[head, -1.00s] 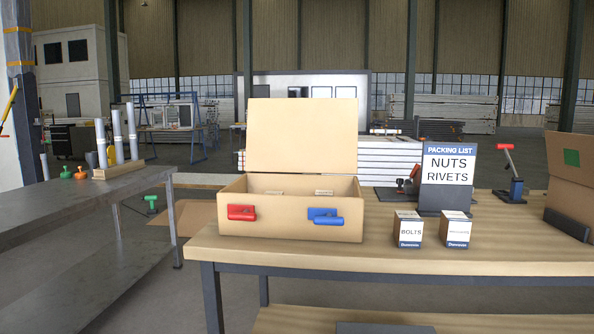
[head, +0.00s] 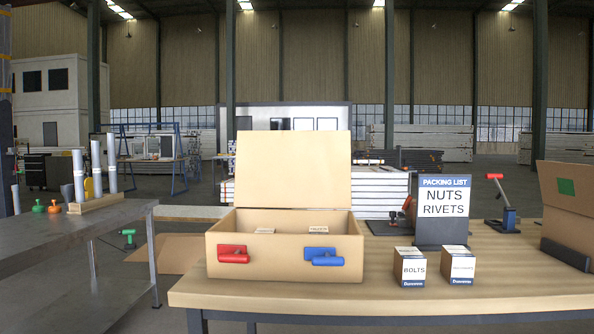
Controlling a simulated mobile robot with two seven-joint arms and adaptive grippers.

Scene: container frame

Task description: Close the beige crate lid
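The beige crate (head: 285,271) stands on the left part of the wooden table. Its lid (head: 293,169) is open and stands nearly upright at the crate's back edge. A red handle (head: 233,255) is on the left of the crate's front wall and a blue handle (head: 323,257) on the right. The tops of two labelled items, a left one (head: 264,230) and a right one (head: 318,229), show inside the crate. Neither of my grippers shows in the head view.
A packing list sign (head: 442,212) reading nuts and rivets stands right of the crate. A bolts box (head: 410,267) and a second small box (head: 458,265) stand before it. A brown carton (head: 568,205) is at the far right. A grey bench (head: 75,240) stands left, across a gap.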

